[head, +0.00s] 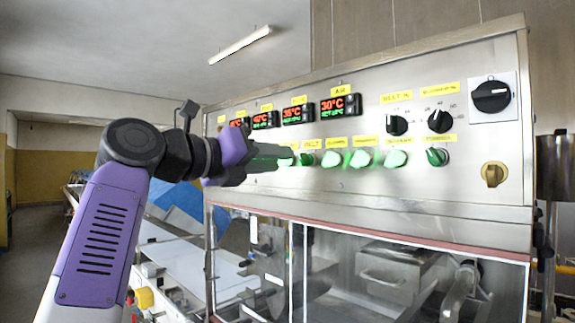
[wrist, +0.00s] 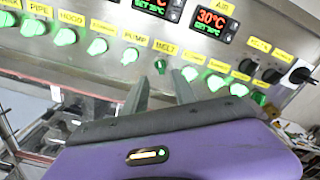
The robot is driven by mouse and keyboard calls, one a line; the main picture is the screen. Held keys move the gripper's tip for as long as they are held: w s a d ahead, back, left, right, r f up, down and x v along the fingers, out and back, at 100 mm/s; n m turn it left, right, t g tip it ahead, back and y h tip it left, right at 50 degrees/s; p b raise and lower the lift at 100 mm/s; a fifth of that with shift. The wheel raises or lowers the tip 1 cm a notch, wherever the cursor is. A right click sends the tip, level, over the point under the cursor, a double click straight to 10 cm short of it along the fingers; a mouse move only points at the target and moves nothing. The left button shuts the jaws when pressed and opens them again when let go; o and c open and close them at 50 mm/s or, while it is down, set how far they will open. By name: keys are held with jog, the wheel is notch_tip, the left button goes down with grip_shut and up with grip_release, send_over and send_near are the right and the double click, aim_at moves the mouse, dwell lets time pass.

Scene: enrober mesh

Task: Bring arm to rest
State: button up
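My gripper (head: 272,157) is raised in front of the left part of the control panel (head: 455,80), level with its row of green-lit knobs. In the wrist view its two grey fingers (wrist: 160,82) stand apart with nothing between them, so it is open. In the head view the gripper hides part of the knob row's left end. I cannot tell whether the fingertips touch the panel.
Red temperature displays (head: 340,106) and black dials (head: 396,125) sit above the knobs. A large black rotary switch (head: 491,96) and a yellow-brown switch (head: 494,174) are at the right. Glazed doors (head: 345,262) lie below. A white conveyor (head: 185,265) runs at the left.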

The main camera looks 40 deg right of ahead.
jog(key=shift+a, duration=0.8)
